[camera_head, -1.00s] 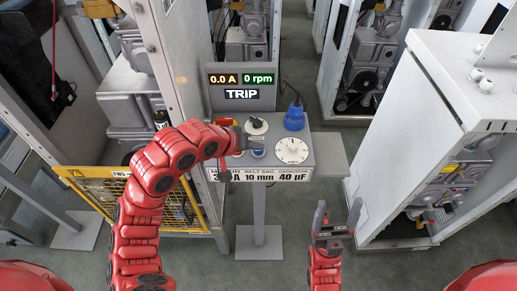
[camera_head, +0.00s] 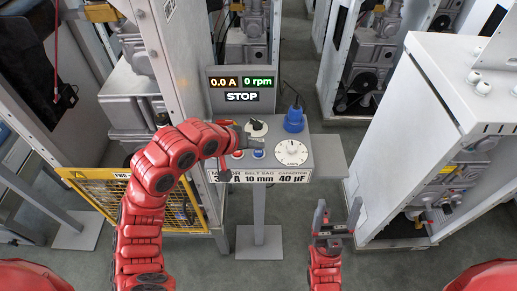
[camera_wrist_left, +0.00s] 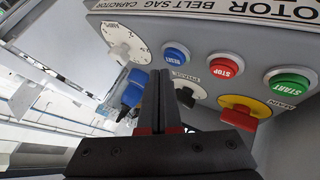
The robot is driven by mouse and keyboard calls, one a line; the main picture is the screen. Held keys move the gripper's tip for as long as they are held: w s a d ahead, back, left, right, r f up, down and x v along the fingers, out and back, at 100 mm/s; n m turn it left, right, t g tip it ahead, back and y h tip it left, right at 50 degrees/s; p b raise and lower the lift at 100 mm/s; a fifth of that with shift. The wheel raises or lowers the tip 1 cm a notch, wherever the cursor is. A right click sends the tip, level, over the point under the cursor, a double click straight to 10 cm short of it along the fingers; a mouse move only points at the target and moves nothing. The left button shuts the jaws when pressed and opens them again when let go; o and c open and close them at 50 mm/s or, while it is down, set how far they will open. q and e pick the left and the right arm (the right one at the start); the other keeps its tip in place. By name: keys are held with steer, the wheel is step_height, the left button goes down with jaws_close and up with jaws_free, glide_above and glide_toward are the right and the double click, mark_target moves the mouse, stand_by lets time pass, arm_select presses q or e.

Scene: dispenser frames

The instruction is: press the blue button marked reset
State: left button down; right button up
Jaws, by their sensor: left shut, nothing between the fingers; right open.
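The blue button marked RESET (camera_wrist_left: 176,56) is on the grey control panel in the left wrist view, beside the red STOP button (camera_wrist_left: 226,66). In the head view the blue button (camera_head: 258,154) shows near the panel's front edge. My left gripper (camera_head: 238,138) is shut and empty, above the panel. In the left wrist view its fingertips (camera_wrist_left: 160,75) are close to the blue button, and I cannot tell if they touch it. The display (camera_head: 242,88) reads 0.0 A, 0 rpm and STOP. My right gripper (camera_head: 334,222) is open and empty, low in front of the panel.
A green START button (camera_wrist_left: 290,82), a yellow and red MAIN switch (camera_wrist_left: 244,110), a black PHASE knob (camera_wrist_left: 187,92) and a white capacitor dial (camera_head: 291,152) share the panel. A blue plug (camera_head: 294,118) stands at its back right. Grey cabinets flank the panel.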

mark_target(256, 154)
arm_select(q)
steer(key=shift+r+p, duration=1.75)
steer(key=shift+r, duration=0.8)
steer(key=shift+f, duration=0.1)
